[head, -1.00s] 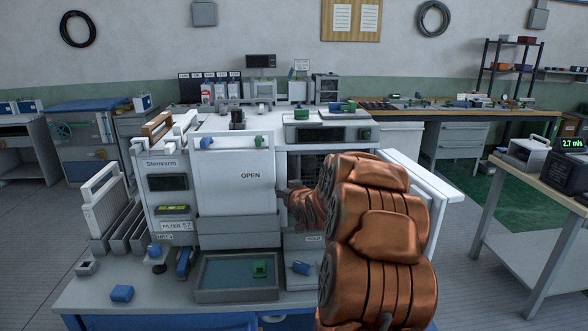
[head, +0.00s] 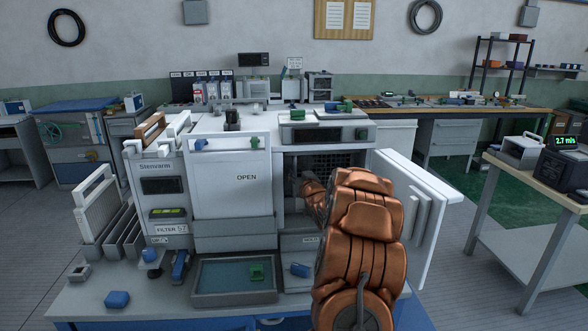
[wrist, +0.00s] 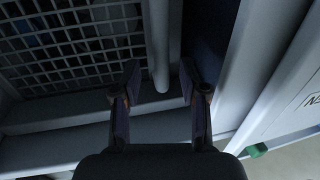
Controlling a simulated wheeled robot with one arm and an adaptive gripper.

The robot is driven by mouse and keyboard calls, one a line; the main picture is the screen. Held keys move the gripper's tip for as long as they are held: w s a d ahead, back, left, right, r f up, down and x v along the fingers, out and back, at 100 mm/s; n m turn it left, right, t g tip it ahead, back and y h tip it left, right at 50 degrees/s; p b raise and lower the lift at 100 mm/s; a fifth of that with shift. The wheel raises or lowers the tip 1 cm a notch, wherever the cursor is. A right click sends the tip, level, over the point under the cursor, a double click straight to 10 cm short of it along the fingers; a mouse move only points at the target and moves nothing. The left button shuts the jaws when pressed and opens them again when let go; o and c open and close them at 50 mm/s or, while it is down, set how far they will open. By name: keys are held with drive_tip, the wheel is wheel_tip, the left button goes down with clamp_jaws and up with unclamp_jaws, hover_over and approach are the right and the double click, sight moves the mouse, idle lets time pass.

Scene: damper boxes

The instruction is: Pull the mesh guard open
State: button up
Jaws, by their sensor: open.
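The mesh guard (head: 340,160) is a dark grid inside the open bay of the grey-white machine, partly hidden behind my copper arm. In the wrist view its grid (wrist: 75,45) fills the upper left. A vertical grey bar (wrist: 157,45) stands at the grid's right edge, its lower end between my fingertips. My gripper (wrist: 160,82) is open, with one finger on each side of the bar; I cannot tell whether either touches it. In the head view the gripper is mostly hidden within the bay.
A white door (head: 410,205) stands swung open right of the bay. A white panel marked OPEN (head: 232,180) is left of the bay. A grey tray (head: 235,296) and a blue block (head: 117,299) are at the front. A side table (head: 530,180) stands at right.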

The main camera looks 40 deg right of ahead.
sight(295, 170)
drive_tip(key=shift+p+x, duration=0.4)
drive_tip(key=shift+x, duration=1.55)
clamp_jaws()
